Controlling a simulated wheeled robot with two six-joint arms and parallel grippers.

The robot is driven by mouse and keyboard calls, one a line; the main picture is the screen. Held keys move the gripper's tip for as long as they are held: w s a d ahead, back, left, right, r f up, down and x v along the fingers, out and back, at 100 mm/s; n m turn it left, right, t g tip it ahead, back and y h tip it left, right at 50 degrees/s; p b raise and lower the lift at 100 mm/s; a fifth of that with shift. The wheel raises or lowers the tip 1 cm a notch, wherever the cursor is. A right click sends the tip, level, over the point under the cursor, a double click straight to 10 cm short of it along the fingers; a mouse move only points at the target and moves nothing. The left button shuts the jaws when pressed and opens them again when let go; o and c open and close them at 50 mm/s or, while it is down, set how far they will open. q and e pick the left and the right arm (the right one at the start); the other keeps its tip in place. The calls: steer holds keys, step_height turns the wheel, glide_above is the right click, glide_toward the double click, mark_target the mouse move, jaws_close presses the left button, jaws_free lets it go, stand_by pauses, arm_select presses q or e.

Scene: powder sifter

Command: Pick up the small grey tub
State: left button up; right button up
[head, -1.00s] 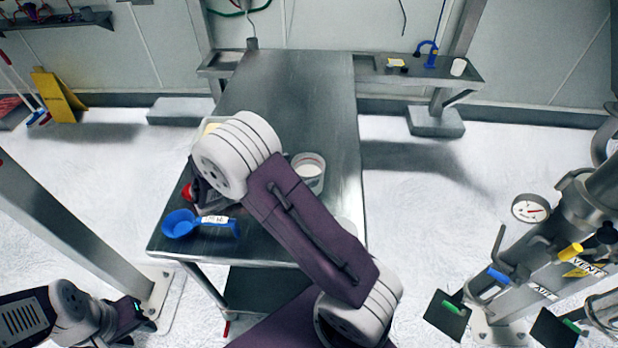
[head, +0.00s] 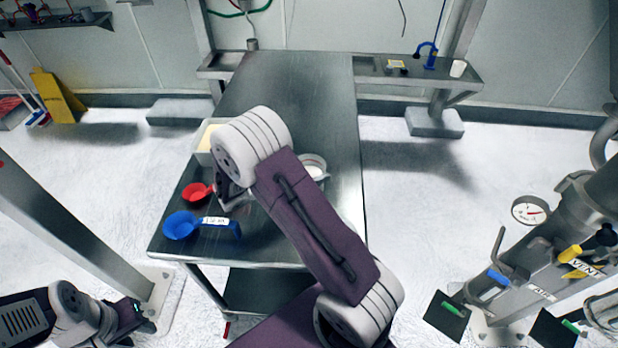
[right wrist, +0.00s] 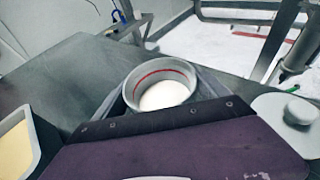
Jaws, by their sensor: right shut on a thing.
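I cannot tell whether the tub is clear of the table. My left gripper (head: 140,317) is at the lower left, away from the table; its jaws are too small to read.
A blue scoop (head: 181,226) and a red scoop (head: 195,192) lie on the table's left side. A box of yellow powder (head: 203,148) stands behind them; a round knobbed lid (right wrist: 283,125) lies right of the tub. The far table half (head: 300,85) is clear.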

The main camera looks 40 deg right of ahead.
steer(key=s+a+r, duration=0.5)
steer(key=s+r, duration=0.5)
steer(key=r, duration=0.1)
steer(key=shift+s+p, duration=0.35)
steer(key=shift+p, duration=0.05)
step_height(320, 180, up, 5)
steer(key=p, duration=0.5)
